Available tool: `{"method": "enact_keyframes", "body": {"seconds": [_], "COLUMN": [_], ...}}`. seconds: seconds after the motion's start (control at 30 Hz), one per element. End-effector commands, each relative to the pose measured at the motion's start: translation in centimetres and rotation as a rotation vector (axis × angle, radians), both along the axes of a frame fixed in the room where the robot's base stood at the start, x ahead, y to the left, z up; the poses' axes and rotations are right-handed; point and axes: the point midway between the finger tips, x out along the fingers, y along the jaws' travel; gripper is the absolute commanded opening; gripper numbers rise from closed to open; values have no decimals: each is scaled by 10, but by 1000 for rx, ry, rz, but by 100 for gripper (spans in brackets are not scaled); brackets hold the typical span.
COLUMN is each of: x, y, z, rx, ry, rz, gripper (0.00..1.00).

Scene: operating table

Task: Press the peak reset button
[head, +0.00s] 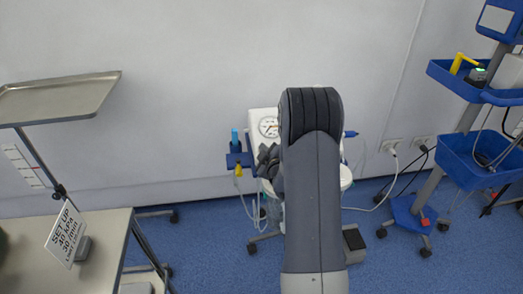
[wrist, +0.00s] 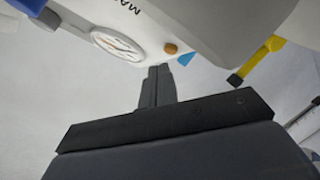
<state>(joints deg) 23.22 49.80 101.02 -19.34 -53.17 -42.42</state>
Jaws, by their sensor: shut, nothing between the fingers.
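A white device (head: 258,117) with a round gauge (head: 268,127) stands by the wall, partly hidden behind my arm in the head view. The wrist view shows the device (wrist: 215,22) tilted, with its gauge (wrist: 118,43). A small orange-brown round button (wrist: 170,48) sits beside the gauge; its label cannot be read. My gripper (wrist: 158,70) is shut and empty. Its fingertips appear just below the button in the wrist view; whether they touch it cannot be told. The fingertips cannot be made out in the head view.
Blue and yellow parts (head: 238,166) hang at the device's left side. A metal tray (head: 60,97) and a table with a sign (head: 66,236) stand at left. A blue wheeled stand (head: 470,160) is at right. Cables run to wall sockets (head: 392,146).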

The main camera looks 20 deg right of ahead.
Motion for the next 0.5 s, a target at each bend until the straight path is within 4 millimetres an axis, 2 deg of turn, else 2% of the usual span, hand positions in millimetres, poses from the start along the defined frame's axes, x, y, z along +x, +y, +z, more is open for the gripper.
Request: {"method": "enact_keyframes", "body": {"seconds": [0.5], "x": [4], "y": [-1], "z": [-8], "rx": [-1], "ry": [0], "rz": [0], "gripper": [0]}}
